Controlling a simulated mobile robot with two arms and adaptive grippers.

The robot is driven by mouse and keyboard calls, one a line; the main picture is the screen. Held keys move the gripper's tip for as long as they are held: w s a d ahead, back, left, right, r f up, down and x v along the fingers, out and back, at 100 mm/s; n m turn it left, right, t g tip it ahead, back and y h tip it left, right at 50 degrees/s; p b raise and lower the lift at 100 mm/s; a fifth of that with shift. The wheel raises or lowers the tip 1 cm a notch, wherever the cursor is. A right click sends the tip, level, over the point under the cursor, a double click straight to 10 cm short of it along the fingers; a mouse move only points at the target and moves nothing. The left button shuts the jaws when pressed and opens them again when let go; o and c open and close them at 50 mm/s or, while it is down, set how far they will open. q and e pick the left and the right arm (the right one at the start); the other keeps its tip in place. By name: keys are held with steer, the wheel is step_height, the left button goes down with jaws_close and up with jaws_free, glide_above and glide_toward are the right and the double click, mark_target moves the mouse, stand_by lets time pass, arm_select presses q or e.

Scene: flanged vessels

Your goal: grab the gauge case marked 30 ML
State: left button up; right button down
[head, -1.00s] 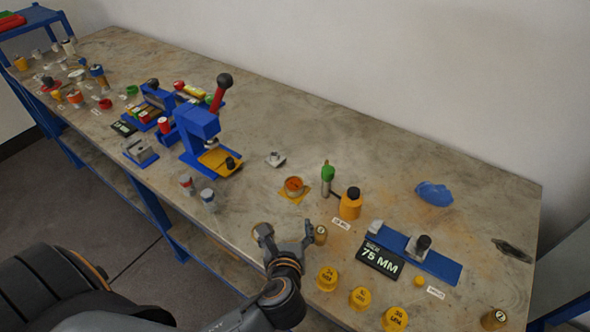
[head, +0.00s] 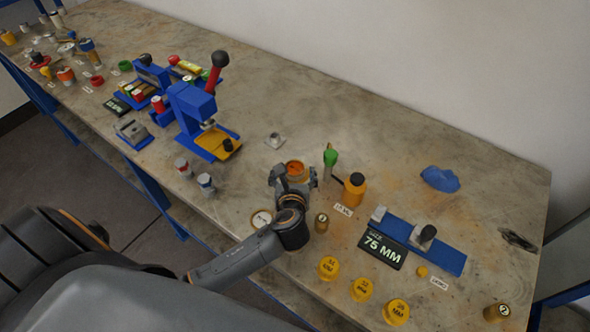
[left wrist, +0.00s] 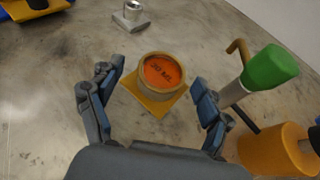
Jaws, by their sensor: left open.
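The gauge case marked 30 ML is a round brass-coloured case with an orange face (left wrist: 162,72); its lettering reads upside down or tilted in the left wrist view. It sits on a small yellow square mat (left wrist: 152,103) on the bench. In the head view the case (head: 296,169) shows just beyond my left gripper (head: 292,175), which partly covers it. My left gripper also shows in the left wrist view (left wrist: 155,108), open and empty, with one finger on each side of the mat's near part and the case slightly ahead. My right gripper is not in view.
A green-topped tool (left wrist: 268,68) and a yellow bottle (head: 354,190) stand close to the right of the case. A small metal block (head: 275,140) lies behind it. A blue press (head: 193,115) stands to the left. Yellow caps (head: 328,267) lie near the front edge.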

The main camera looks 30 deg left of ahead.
mark_target(295, 169)
arm_select(q)
steer(key=x, duration=0.3)
steer(key=shift+w+f, duration=0.15)
steer(key=shift+w, duration=0.3)
steer(key=c, duration=1.4)
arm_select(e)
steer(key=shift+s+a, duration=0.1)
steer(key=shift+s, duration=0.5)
